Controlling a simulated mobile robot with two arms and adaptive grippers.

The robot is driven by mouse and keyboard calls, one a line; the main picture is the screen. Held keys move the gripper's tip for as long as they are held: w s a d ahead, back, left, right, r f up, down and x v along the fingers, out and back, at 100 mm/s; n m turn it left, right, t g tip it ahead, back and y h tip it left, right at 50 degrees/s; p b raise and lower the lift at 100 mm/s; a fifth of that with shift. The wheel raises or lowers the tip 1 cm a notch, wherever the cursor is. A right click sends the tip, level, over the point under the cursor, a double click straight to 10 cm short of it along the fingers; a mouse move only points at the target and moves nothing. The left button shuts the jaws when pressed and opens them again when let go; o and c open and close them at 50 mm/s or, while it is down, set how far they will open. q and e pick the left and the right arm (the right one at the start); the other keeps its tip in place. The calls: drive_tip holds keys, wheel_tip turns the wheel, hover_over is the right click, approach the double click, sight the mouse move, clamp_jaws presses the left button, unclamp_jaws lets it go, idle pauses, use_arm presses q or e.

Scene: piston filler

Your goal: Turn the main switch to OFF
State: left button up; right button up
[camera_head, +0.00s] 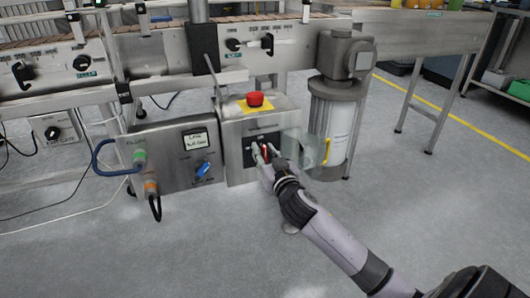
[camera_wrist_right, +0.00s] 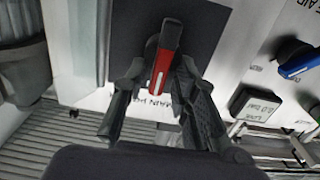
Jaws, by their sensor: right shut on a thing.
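The main switch has a red handle (camera_head: 265,153) with a black surround, on the front of the grey control box (camera_head: 240,132). In the right wrist view the red and dark handle (camera_wrist_right: 164,57) stands out from a black plate (camera_wrist_right: 205,28). My right gripper (camera_head: 267,158) reaches the switch from the lower right. In the right wrist view its fingers (camera_wrist_right: 160,75) lie on both sides of the handle, and it is shut on it. The fingers cover part of the plate and its lettering, so I cannot read the switch position. My left gripper is not in view.
A red emergency button (camera_head: 255,99) sits on top of the box. A panel with a blue knob (camera_head: 203,169) and hoses is to its left. A clear guard (camera_head: 300,147) and a steel cylinder (camera_head: 335,125) stand close on the right. The floor in front is clear.

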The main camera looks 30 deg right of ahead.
drive_tip(key=shift+d, duration=0.1)
clamp_jaws()
